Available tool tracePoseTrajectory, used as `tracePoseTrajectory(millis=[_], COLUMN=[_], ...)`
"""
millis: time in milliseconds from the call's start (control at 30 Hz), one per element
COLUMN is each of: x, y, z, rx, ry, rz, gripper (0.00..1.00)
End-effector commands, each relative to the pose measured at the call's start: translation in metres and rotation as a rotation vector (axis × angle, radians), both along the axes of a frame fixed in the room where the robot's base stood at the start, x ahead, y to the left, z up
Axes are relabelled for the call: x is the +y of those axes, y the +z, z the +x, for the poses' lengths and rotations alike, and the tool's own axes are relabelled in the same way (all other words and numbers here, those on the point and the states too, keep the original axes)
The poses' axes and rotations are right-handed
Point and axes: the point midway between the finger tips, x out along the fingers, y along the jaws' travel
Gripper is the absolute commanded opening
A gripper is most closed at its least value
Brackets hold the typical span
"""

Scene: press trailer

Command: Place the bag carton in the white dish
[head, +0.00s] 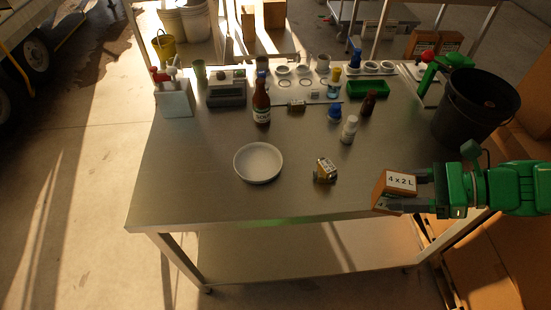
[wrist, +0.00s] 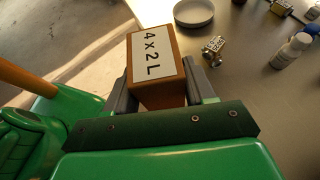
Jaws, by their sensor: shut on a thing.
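The bag carton (head: 400,183) is a small orange-brown box with a white "4 x 2 L" label. My gripper (head: 408,191) is shut on it, over the front right part of the steel table. In the wrist view the carton (wrist: 154,72) sits between the two grey fingers of my gripper (wrist: 158,88). The white dish (head: 258,163) is a shallow round dish, empty, on the table to the left of the carton. It also shows at the top of the wrist view (wrist: 194,14). The carton and the dish are well apart.
A small metal-and-yellow item (head: 325,170) stands between dish and carton. A brown bottle (head: 261,103), a white bottle (head: 349,130) and a dark bottle (head: 368,103) stand behind. A black bucket (head: 474,108) is at right. The steel table (head: 190,190) is clear around the dish's left and front.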

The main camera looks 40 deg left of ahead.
Motion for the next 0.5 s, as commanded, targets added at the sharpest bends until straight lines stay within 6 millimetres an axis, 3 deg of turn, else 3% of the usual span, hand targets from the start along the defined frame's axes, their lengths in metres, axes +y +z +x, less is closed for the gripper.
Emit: tracePoseTrajectory(millis=[500], x=[0.087], y=[0.002], z=[-0.017], rx=[-0.006], ry=[0.125], rz=[-0.001], gripper=[0.19])
